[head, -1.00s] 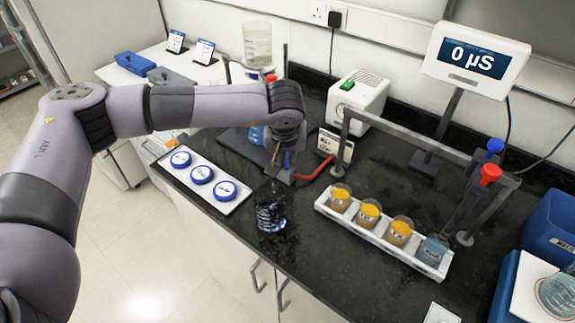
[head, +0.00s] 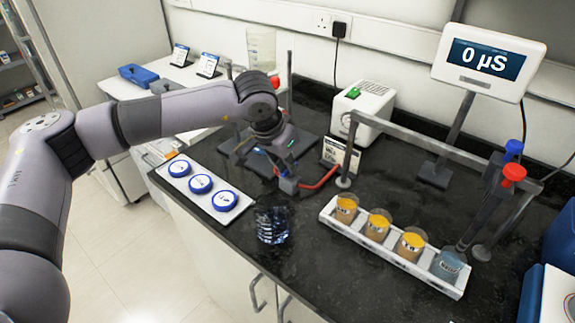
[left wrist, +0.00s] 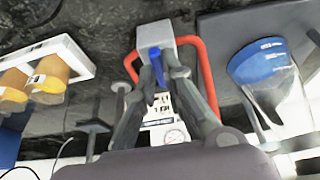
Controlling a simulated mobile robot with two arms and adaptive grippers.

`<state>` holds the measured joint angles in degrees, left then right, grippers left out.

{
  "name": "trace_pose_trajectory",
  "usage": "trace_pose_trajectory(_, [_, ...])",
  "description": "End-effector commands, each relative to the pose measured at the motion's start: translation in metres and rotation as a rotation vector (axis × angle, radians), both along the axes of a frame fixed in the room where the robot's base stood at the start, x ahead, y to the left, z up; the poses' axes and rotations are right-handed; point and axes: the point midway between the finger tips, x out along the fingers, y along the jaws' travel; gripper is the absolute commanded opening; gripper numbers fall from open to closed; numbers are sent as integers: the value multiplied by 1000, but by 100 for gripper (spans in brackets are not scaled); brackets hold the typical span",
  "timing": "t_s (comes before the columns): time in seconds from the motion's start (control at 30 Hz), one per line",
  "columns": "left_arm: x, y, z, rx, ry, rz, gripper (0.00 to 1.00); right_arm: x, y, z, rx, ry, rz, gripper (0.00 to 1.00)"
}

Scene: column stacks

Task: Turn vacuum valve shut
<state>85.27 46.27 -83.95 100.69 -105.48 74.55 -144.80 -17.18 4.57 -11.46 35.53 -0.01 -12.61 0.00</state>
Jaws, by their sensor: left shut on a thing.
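The vacuum valve is a small grey block (head: 288,185) on the black bench, with a red hose (head: 318,180) running from it. In the left wrist view the grey valve block (left wrist: 155,38) shows with a blue lever (left wrist: 154,62) and the red hose looping around it. My left gripper (left wrist: 158,78) has its fingers on both sides of the blue lever and is shut on it. In the head view the left gripper (head: 283,165) reaches down to the valve from behind; its fingertips and the lever are mostly hidden there. My right gripper is out of view.
A clear glass vessel (head: 272,224) stands near the bench's front edge. A white tray with three blue-lidded dishes (head: 200,184) is left. A beaker rack (head: 392,246), the meter (head: 486,62) and a white pump (head: 362,108) are right.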

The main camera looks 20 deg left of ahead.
Motion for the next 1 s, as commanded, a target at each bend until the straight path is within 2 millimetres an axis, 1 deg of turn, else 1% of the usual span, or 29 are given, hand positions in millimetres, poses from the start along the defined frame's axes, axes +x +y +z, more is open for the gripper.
trace_pose_trajectory(0.43, [1, 0, 1, 0, -2, -9, 0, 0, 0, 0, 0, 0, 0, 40])
trace_pose_trajectory(0.47, [1, 0, 1, 1, -2, -9, 11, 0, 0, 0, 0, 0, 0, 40])
trace_pose_trajectory(0.73, [0, 0, 0, 0, -1, -9, 29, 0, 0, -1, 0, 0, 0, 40])
trace_pose_trajectory(1.0, [0, 0, 0, 0, 0, -9, 30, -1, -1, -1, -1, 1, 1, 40])
